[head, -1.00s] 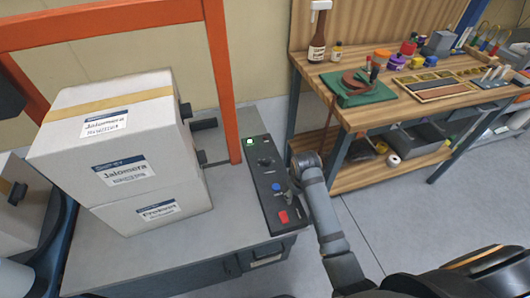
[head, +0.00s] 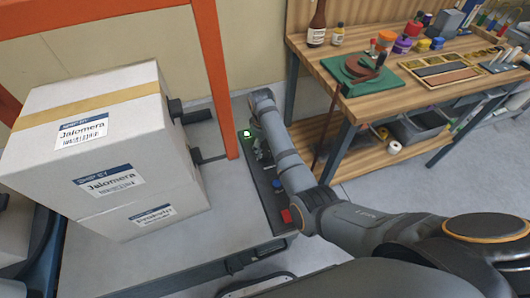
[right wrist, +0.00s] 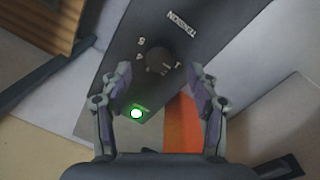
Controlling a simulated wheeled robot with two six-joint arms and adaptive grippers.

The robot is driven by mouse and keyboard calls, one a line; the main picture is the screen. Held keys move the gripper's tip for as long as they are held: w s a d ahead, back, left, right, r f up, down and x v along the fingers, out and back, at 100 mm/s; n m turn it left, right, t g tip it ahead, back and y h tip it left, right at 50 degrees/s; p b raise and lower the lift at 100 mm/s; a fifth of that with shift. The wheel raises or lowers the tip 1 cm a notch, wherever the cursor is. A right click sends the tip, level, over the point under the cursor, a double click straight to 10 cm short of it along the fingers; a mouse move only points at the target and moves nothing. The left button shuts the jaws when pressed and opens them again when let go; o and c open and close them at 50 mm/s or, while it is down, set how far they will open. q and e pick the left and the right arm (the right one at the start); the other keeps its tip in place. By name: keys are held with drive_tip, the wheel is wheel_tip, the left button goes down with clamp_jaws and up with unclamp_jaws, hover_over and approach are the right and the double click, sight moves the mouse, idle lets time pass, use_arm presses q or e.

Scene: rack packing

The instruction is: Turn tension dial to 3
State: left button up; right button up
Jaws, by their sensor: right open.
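The tension dial (right wrist: 158,60) is a dark round knob on the black control panel (head: 273,205), which also shows in the right wrist view (right wrist: 200,35). The upside-down word TENSION and a few numerals stand around it; 5, 4 and 1 can be made out. I cannot tell for sure which numeral it points to. My right gripper (right wrist: 159,76) is open, with its fingers on either side of the dial, apart from it in the picture. In the head view my right gripper (head: 262,150) hides the dial. My left gripper is not in view.
A green-lit button (head: 247,134), a blue button (head: 277,183) and a red switch (head: 286,216) are on the panel. An orange post (head: 215,90) stands close by. White stacked boxes (head: 100,150) are at left, a wooden workbench (head: 400,100) at right.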

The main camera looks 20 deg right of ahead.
sight(265, 154)
wheel_tip(265, 154, down, 4)
drive_tip(key=shift+d+f, duration=0.1)
drive_tip(key=shift+f, duration=0.05)
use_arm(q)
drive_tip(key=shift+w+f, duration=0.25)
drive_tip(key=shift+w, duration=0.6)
